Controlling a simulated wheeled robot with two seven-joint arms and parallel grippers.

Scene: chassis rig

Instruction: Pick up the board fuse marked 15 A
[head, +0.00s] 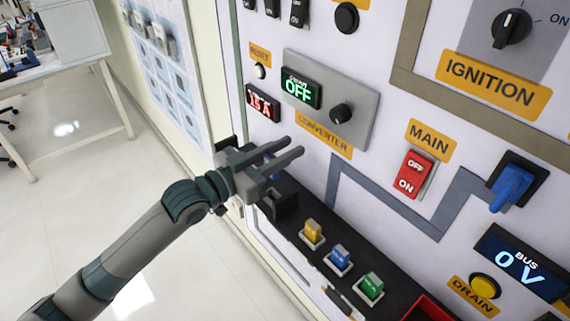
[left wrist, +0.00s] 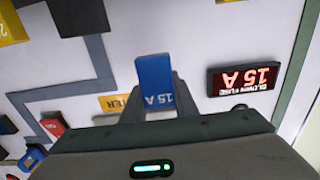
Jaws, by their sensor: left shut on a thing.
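My left gripper (head: 296,146) is in front of the panel, below the red display and left of the converter label. In the left wrist view, the gripper (left wrist: 157,92) is shut on a blue board fuse (left wrist: 155,78) marked 15 A, its lettering upside down there. In the head view only a bit of blue shows by the fingers, and the fuse is mostly hidden. A red display (head: 262,103) reads 15 A; it also shows in the left wrist view (left wrist: 243,79). My right gripper is not in view.
A dark ledge below holds a yellow fuse (head: 312,232), a blue fuse (head: 340,257) and a green fuse (head: 371,286). The panel carries a converter display (head: 301,88) reading OFF, a red main switch (head: 411,174), a blue lever (head: 511,187) and a bus display (head: 522,264).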

